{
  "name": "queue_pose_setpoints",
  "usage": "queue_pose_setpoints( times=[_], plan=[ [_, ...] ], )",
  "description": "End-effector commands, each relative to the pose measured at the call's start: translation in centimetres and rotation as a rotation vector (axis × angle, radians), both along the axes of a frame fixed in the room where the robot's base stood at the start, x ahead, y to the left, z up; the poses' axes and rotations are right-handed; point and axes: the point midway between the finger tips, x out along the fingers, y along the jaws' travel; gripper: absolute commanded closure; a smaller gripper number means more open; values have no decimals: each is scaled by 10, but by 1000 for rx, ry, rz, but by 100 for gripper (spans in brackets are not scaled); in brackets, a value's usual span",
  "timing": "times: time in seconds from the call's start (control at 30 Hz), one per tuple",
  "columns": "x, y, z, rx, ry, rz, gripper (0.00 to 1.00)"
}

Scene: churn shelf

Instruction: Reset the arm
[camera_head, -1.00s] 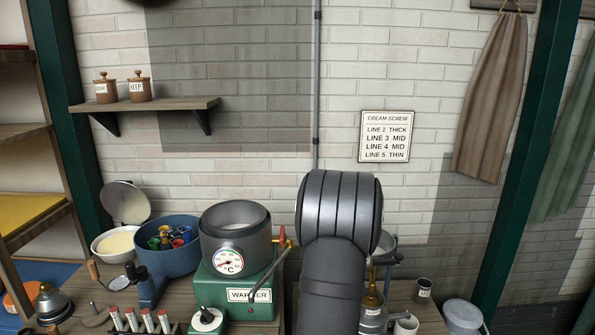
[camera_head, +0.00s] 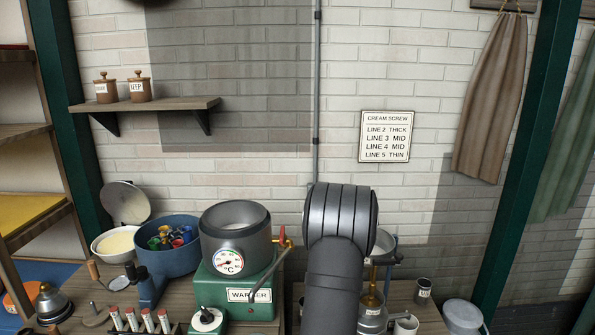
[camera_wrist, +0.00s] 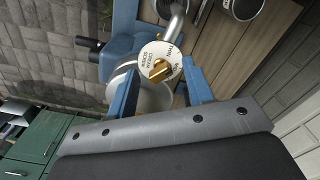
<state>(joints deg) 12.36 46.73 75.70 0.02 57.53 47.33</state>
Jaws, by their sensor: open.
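My arm (camera_head: 340,230) rises from the bottom of the head view and hides my gripper there. In the wrist view my gripper (camera_wrist: 160,66) is open, with its two blue fingers apart and nothing held between them. A white round dial marked "cream screw" with a brass knob (camera_wrist: 158,69) shows beyond the fingers, on a blue and metal machine. I cannot tell whether the fingers touch any of it.
A green warmer (camera_head: 235,290) with a gauged pot stands left of my arm, beside a blue tub (camera_head: 168,258) of coloured pieces. Cups and a brass-topped can (camera_head: 372,305) stand right. A wall shelf (camera_head: 150,104) holds two jars.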

Motion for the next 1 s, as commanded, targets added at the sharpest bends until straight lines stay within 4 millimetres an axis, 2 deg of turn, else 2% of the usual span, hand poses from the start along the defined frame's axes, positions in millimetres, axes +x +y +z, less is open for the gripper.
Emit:
queue_pose_setpoints(
  times=[0.1, 0.2, 0.97, 1.0],
  plan=[
    [1, 0, 0, 1, -2, -94, 53],
    [1, 0, 25, 0, -6, -90, 53],
    [1, 0, 177, -1, -3, -87, 53],
    [1, 2, 165, 3, 13, -108, 53]
  ],
)
